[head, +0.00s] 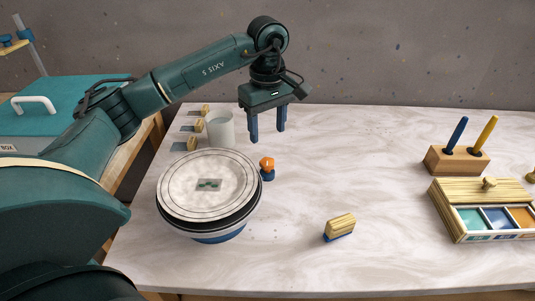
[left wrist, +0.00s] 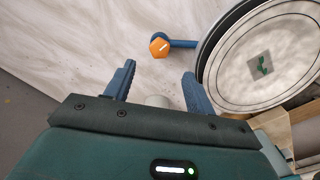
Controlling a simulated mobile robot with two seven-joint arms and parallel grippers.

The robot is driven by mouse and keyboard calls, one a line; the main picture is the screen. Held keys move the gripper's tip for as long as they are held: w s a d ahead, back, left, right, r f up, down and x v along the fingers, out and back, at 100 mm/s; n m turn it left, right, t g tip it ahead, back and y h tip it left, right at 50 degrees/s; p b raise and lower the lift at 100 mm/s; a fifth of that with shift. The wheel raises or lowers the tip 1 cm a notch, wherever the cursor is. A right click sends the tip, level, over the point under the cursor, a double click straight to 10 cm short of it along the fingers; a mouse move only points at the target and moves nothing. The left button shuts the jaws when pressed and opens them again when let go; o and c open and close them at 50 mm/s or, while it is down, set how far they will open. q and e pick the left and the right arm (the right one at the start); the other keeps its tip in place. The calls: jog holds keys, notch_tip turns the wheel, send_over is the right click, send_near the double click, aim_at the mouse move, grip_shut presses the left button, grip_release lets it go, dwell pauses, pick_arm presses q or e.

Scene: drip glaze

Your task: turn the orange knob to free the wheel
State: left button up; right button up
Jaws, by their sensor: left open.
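The orange knob (head: 267,163) stands on a blue base at the right edge of the wheel; it also shows in the left wrist view (left wrist: 159,47) with a light mark across its top and a blue arm reaching toward the wheel. The wheel (head: 208,184) is a round pale disc with dark rings and a small green mark; it fills the upper right of the left wrist view (left wrist: 266,65). My left gripper (head: 268,138) is open and empty, above the table behind the knob, fingers pointing down. My right gripper is not in view.
A white cup (head: 221,130) stands behind the wheel, beside small wooden-handled tools (head: 190,127). A wood-and-blue block (head: 340,227) lies front right. A pen holder (head: 455,160) and glaze box (head: 466,230) stand at right. The table's middle is clear.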

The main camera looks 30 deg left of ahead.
aim_at(267, 161)
pick_arm(q)
notch_tip(267, 161, down, 9)
jog(key=shift+f, duration=0.1)
jog(key=shift+c, duration=0.4)
jog(key=c, duration=0.9)
